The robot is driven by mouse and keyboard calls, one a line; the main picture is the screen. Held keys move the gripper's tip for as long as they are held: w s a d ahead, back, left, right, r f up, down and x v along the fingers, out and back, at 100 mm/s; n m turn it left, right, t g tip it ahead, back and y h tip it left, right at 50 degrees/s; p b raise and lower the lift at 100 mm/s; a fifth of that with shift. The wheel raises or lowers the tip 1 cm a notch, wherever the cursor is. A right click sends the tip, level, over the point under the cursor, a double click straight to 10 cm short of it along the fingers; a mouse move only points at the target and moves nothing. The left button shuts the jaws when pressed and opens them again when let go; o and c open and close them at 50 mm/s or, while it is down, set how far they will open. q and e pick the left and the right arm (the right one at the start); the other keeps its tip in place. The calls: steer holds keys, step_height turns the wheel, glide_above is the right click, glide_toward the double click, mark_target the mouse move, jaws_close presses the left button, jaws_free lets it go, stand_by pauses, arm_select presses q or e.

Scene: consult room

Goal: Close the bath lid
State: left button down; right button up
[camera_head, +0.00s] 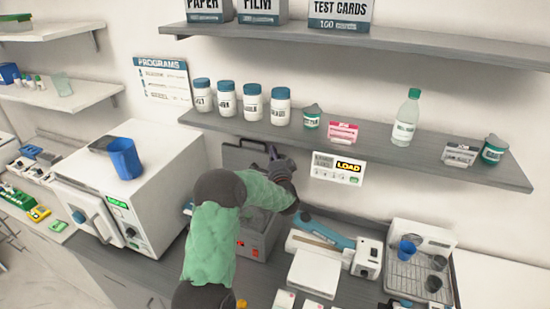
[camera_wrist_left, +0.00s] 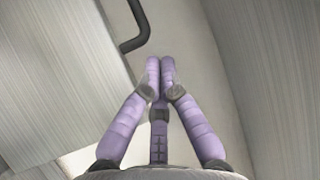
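The bath (camera_head: 262,240) is a grey box with a red switch on its front, standing on the counter in the middle of the head view. Its lid (camera_head: 236,154) is a dark grey panel raised at the back, so the bath stands open. My green-sleeved left arm hides much of the bath and lid. My left gripper (camera_head: 273,154) is by the lid's upper part; contact is unclear. In the wrist view its purple fingers (camera_wrist_left: 160,66) are together at the tips with nothing seen between them. A dark bent bar (camera_wrist_left: 137,28), perhaps the lid's handle, is ahead and left of them. My right gripper is not in view.
A white oven-like machine (camera_head: 150,180) with a blue cup (camera_head: 124,158) on top stands left of the bath. A blue-handled device (camera_head: 322,232) and a tray with cups (camera_head: 392,265) stand right. A shelf (camera_head: 345,140) with jars hangs above, close to my gripper.

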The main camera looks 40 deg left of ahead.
arm_select(q)
steer(key=shift+x, duration=2.2)
steer(key=shift+f, duration=0.15)
